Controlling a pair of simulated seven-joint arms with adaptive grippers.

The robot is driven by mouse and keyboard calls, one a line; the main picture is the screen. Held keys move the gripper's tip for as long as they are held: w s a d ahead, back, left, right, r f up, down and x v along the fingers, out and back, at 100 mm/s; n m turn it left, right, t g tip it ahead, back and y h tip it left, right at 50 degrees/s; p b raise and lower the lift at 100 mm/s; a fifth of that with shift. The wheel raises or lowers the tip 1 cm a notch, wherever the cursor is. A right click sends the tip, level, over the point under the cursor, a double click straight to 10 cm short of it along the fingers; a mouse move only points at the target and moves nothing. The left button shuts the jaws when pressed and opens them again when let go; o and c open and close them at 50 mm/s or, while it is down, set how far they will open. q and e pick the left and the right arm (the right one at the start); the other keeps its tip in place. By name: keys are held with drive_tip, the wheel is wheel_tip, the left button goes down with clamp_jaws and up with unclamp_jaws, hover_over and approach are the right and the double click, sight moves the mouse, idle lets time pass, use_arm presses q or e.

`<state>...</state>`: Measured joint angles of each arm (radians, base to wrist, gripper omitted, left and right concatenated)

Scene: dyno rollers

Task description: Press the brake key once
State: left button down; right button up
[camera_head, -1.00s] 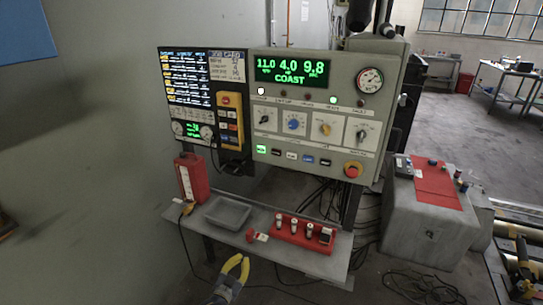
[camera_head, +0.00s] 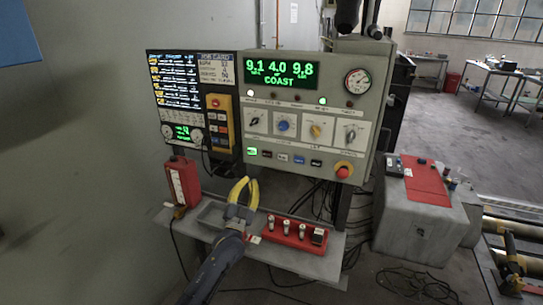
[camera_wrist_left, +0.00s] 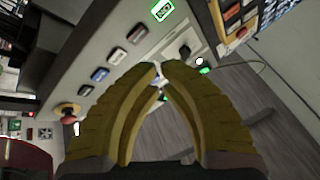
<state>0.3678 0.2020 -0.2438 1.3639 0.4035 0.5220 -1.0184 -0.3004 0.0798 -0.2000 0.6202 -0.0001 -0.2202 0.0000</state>
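The control panel (camera_head: 305,130) carries a row of small keys below its knobs. The leftmost key (camera_head: 252,151) is lit green; dark, white and blue keys follow to its right. Their labels are too small to read, so I cannot tell which is the brake key. The row also shows in the left wrist view, with the green key (camera_wrist_left: 162,10) at the top. The display (camera_head: 282,73) reads 9.1, 4.0, 9.8 and COAST. My left gripper (camera_head: 248,181) is below the row, apart from it. Its yellow fingers are empty, with a narrow gap between the tips. My right gripper is out of view.
A red stop button (camera_head: 343,170) sits right of the keys. Below the panel, a shelf holds a red box (camera_head: 184,182), a grey tray (camera_head: 211,213) and a red rack (camera_head: 292,236). A grey cabinet (camera_head: 408,222) stands to the right.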

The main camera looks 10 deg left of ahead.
use_arm(q)
wheel_tip(320, 180, up, 6)
drive_tip(key=w+d+t, duration=0.1)
drive_tip(key=shift+d+m, duration=0.25)
drive_tip(key=shift+m, duration=0.05)
drive_tip(key=shift+w, duration=0.2)
approach(267, 145)
drive_tip(key=shift+s+a+r+x, duration=0.1)
drive_tip(key=shift+r+x, duration=0.05)
drive_tip(key=shift+x, duration=0.65)
drive_tip(key=shift+s+a+r+x, duration=0.1)
drive_tip(key=shift+r+x, duration=0.05)
drive_tip(key=shift+x, duration=0.7)
drive_tip(key=shift+s+r+x, duration=0.1)
drive_tip(key=shift+r+x, duration=0.05)
drive_tip(key=shift+x, duration=0.65)
drive_tip(key=shift+w, duration=0.25)
drive_tip(key=shift+w+d, duration=0.1)
drive_tip(key=shift+w, duration=0.1)
drive_tip(key=shift+w, duration=0.35)
idle(0.6)
drive_tip(key=shift+s, duration=0.2)
idle(0.3)
drive_tip(key=shift+s, duration=0.6)
drive_tip(key=shift+s, duration=0.1)
